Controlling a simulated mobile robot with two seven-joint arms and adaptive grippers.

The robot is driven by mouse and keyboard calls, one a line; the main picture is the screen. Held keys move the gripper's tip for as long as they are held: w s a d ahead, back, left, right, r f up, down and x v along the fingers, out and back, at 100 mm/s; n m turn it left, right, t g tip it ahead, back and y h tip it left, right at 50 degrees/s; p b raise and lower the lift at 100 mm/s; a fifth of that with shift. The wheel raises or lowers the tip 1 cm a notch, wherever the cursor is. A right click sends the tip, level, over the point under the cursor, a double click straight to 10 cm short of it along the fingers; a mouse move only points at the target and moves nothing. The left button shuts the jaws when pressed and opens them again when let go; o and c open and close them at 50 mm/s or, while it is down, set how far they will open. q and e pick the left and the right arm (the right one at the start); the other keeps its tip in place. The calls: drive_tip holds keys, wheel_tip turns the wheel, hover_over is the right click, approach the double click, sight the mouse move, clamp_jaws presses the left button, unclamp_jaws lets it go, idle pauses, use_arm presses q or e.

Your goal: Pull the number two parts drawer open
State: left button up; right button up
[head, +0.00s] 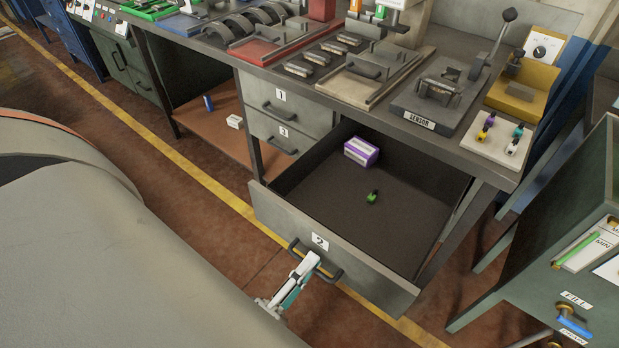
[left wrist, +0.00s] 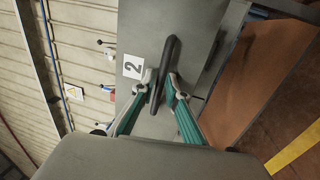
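The number two drawer (head: 335,245) stands pulled far out of the bench, with its dark inside showing. Its front bears a white "2" label (head: 320,241) and a dark bar handle (head: 333,277). My left gripper (head: 306,266) is at this handle. In the left wrist view, the fingers of my left gripper (left wrist: 161,82) lie on both sides of the handle (left wrist: 167,62), close against it, and the "2" label (left wrist: 133,65) is beside them. My right gripper is not in view.
A purple-and-white box (head: 361,151) and a small green part (head: 372,197) lie in the drawer. Closed drawers labelled 1 (head: 290,104) and 3 (head: 272,133) are to its left. A green cabinet (head: 560,230) stands at the right. The bench top (head: 270,76) holds several fixtures.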

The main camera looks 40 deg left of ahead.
use_arm(q)
drive_tip(key=s+f, duration=0.2)
drive_tip(key=s, duration=0.9)
drive_tip(key=shift+s+a, duration=0.2)
drive_tip(key=shift+w, duration=0.1)
drive_tip(key=w+d+f+m+g+h+p, duration=0.25)
drive_tip(key=w+m, duration=0.25)
drive_tip(key=m, duration=0.4)
drive_tip(key=w+d+f+m+g+h+p, duration=0.15)
drive_tip(key=w+d+m+g, duration=0.3)
drive_tip(key=m, duration=0.45)
drive_tip(key=a+f+m+g+y+p, duration=0.2)
drive_tip(key=a+f+m, duration=0.1)
drive_tip(key=a, duration=0.3)
drive_tip(key=shift+w+f+m+g, duration=0.3)
drive_tip(key=shift+w+m+g, duration=0.1)
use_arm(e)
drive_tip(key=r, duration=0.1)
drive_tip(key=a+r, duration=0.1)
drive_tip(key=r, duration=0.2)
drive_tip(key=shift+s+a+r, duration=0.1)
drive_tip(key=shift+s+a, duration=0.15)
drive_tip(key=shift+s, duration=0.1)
